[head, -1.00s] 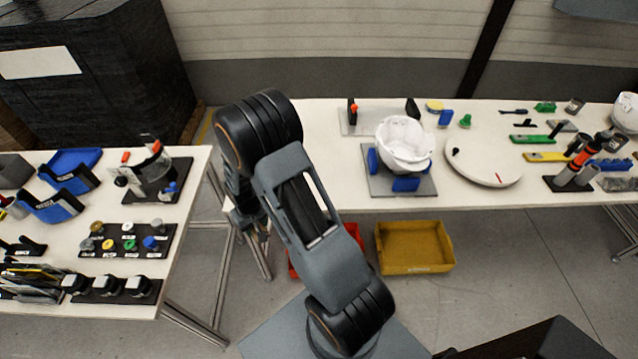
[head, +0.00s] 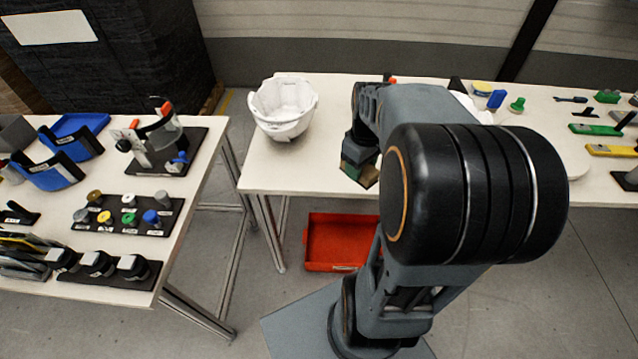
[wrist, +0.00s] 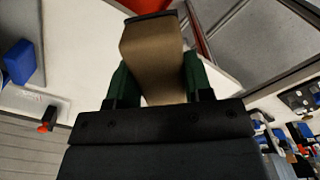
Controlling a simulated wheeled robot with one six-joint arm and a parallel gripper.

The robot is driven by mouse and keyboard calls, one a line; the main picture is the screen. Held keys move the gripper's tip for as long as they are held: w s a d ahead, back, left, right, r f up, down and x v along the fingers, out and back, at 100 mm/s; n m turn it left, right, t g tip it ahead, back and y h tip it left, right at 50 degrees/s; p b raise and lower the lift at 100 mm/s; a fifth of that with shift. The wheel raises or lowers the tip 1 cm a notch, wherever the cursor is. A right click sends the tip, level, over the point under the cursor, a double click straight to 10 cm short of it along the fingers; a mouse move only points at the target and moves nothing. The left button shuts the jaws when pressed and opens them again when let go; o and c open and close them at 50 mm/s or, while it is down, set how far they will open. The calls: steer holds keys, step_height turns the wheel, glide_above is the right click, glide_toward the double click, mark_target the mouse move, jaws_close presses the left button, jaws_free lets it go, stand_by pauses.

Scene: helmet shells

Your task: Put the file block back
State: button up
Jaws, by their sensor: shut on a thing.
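The file block (wrist: 152,55) is a brown block with a dark end. My gripper (wrist: 153,88) is shut on it, with a green finger pad on each side. In the head view my gripper (head: 360,163) points down over the front part of the rear bench, with the file block (head: 362,176) at its tip. It is right of a white helmet shell. Whether the block touches the bench top is unclear. I cannot pick out the block's own resting place.
The white helmet shell (head: 283,107) stands at the left end of the rear bench (head: 265,170). A red bin (head: 334,243) is below. My arm hides the bench middle. The left table (head: 50,210) carries holders and parts. Bare bench lies between shell and gripper.

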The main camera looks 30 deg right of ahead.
steer(key=w+a+f, duration=0.3)
steer(key=w+f, duration=0.1)
steer(key=w, duration=0.4)
glide_above(320, 181)
steer(key=f, duration=0.4)
steer(key=shift+s+d+f, duration=0.1)
steer(key=shift+s+f, duration=0.2)
steer(key=shift+f, duration=0.05)
steer(key=shift+w+f, duration=0.3)
steer(key=shift+f, duration=1.65)
steer(key=shift+f, duration=0.1)
steer(key=shift+f, duration=0.15)
steer(key=o, duration=0.8)
steer(key=shift+o, duration=0.2)
